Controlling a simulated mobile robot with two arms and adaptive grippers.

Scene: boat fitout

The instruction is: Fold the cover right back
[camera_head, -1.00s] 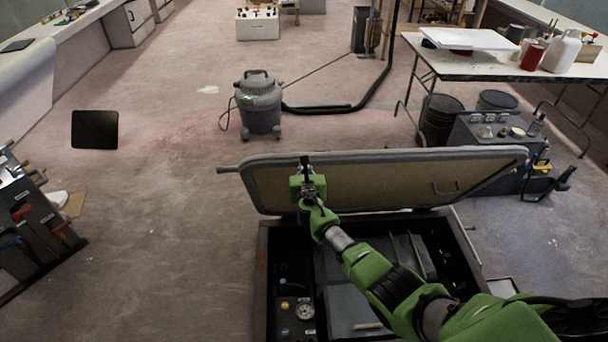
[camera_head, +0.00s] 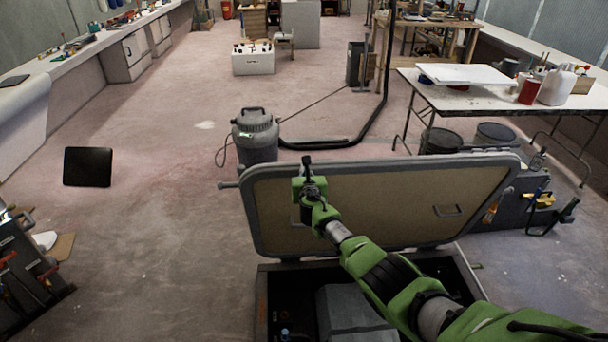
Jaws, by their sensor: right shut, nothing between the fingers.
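The cover (camera_head: 385,205) is a tan panel with a grey rim. It stands raised along the far edge of a dark open box (camera_head: 262,305), its inner face towards me. A small handle (camera_head: 447,211) shows on its right part. My right gripper (camera_head: 308,172) is shut and empty. It is in front of the cover's inner face, near its upper left; it looks to be against the panel, but I cannot be sure of contact. My green right arm hides part of the cover and box. My left gripper is not in view.
Behind the cover are a grey vacuum (camera_head: 256,138) with a dark hose and a white-topped table (camera_head: 480,95) with drums (camera_head: 440,142) under it. A dark tool caddy (camera_head: 500,215) stands close on the right.

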